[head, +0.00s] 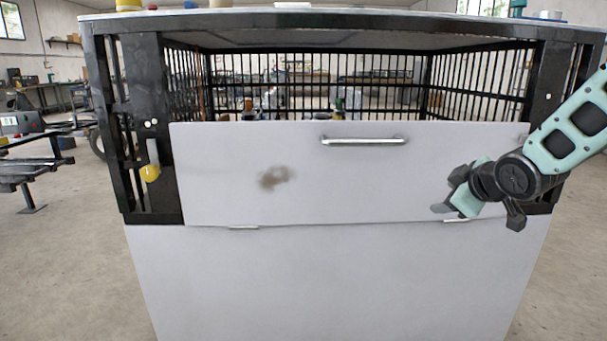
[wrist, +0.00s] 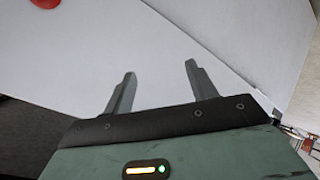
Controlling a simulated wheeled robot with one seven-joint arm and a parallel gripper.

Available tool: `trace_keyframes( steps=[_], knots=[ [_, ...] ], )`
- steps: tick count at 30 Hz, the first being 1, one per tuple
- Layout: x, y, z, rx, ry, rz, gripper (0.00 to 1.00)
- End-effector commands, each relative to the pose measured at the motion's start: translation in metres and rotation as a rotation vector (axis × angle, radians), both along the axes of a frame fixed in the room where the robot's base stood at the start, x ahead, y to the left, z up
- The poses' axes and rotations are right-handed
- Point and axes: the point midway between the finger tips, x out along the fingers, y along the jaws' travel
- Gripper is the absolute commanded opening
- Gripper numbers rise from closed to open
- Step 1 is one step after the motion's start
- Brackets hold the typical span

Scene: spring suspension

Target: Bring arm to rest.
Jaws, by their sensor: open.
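My arm (head: 572,128) reaches in from the right in the head view. My gripper (head: 441,207) is in front of the right side of a white panel with a metal handle (head: 363,141). In the wrist view the two fingers of my gripper (wrist: 158,80) are spread apart with nothing between them. White panel surface (wrist: 160,45) lies beyond the fingertips. I cannot tell whether the fingers touch it.
A black barred cage frame (head: 315,85) stands behind the panel, with a yellow-knobbed lever (head: 150,172) at its left. A lower white front (head: 335,280) is below. A red round thing (wrist: 45,3) shows in the wrist view. Open floor (head: 70,260) lies left.

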Motion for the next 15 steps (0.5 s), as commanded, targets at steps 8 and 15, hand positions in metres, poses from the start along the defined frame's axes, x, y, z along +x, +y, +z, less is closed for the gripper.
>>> trace_keyframes(
  steps=[8,15],
  knots=[
    [-0.129,0.152,-0.050,0.161,0.452,-0.013,0.57],
    [-0.248,0.203,-0.072,0.144,0.762,-0.053,0.57]
  ],
)
